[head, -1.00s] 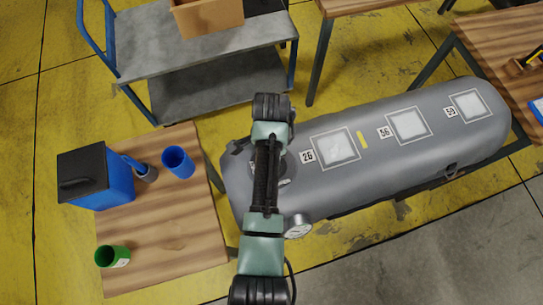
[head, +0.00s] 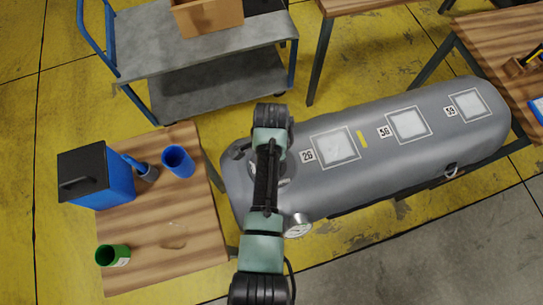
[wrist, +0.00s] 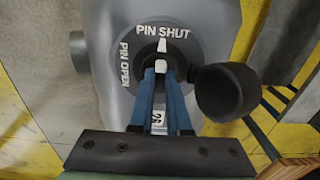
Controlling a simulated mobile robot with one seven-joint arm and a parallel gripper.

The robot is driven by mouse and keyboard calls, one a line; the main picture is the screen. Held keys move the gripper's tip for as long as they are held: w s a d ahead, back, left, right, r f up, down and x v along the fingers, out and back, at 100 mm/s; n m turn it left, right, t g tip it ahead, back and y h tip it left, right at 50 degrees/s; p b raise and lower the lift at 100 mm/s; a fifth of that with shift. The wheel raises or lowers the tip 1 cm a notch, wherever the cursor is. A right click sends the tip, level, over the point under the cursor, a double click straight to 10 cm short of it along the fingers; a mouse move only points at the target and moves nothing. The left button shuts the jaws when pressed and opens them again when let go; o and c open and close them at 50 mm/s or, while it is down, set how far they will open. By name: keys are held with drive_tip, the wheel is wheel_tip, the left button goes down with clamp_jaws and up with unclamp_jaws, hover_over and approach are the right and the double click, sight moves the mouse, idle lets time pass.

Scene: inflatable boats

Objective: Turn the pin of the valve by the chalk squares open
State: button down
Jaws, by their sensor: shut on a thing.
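The valve (wrist: 190,45) is a dark round disc on the grey inflatable tube (head: 400,165), lettered PIN SHUT and PIN OPEN. Its pale pin (wrist: 162,48) points at PIN SHUT in the wrist view; PIN OPEN lies to the left. My gripper (wrist: 161,75) has its blue fingers closed around the pin. In the head view my arm hides most of the valve and the fingertips. The chalk squares (head: 335,146) are white patches in outlines along the tube, with number tags beside them. The nearest tag, 26 (head: 307,156), is just right of the valve.
A black round cap (wrist: 228,92) stands close to the right of my fingers. A gauge (head: 298,226) sits on the tube's near side. A wooden table (head: 150,270) at left holds a blue container (head: 118,182), a blue cup (head: 178,161) and a green cup (head: 112,255). A grey cart (head: 215,95) stands behind.

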drive_tip(key=shift+n, duration=0.3)
drive_tip(key=n+p, duration=0.1)
drive_tip(key=n, duration=0.2)
drive_tip(key=shift+d+r+p, duration=0.1)
drive_tip(key=shift+p, duration=0.2)
drive_tip(key=n+p, duration=0.1)
drive_tip(key=n, duration=0.4)
drive_tip(key=shift+s, duration=0.1)
drive_tip(key=n+p, duration=0.1)
drive_tip(key=n, duration=0.8)
drive_tip(key=shift+d, duration=0.1)
drive_tip(key=shift+n, duration=0.3)
drive_tip(key=c, duration=0.9)
unclamp_jaws()
